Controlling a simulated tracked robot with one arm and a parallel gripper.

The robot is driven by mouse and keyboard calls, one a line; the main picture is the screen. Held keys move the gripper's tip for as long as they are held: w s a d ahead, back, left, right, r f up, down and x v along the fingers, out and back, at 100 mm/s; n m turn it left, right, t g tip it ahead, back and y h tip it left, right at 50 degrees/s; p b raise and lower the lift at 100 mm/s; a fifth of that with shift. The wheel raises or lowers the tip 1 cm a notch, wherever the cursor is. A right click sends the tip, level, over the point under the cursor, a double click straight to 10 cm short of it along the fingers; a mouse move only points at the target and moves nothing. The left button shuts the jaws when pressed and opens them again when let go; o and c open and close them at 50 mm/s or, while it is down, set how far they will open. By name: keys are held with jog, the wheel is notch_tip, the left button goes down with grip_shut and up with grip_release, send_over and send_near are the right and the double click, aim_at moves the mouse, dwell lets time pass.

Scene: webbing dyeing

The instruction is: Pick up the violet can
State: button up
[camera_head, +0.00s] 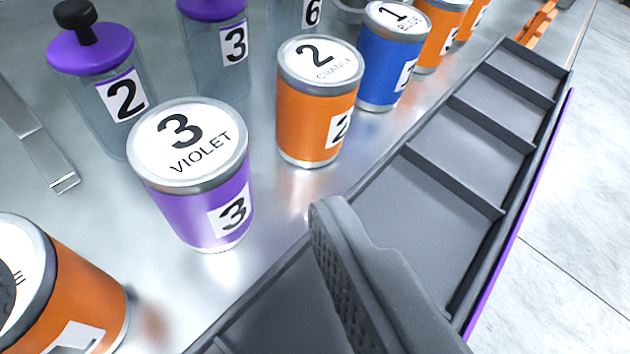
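The violet can (195,210) stands upright on the metal table, left of centre. Its white lid reads "3 VIOLET" and a white 3 label is on its side. The finger is apart from the can in the picture.
An orange can 2 (310,125) and a blue can 1 (385,65) stand behind right. Another orange can (90,290) is at lower left. A jar with a violet lid (110,75) stands close behind. A dark divided tray (430,190) runs along the right table edge.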

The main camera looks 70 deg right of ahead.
aim_at(183, 145)
jog(key=x, duration=0.8)
jog(key=shift+a+b, duration=0.1)
jog(key=shift+b, duration=0.3)
jog(key=shift+b+x, duration=0.4)
jog(key=shift+x, duration=2.35)
jog(key=shift+a+f, duration=0.1)
jog(key=c, duration=1.3)
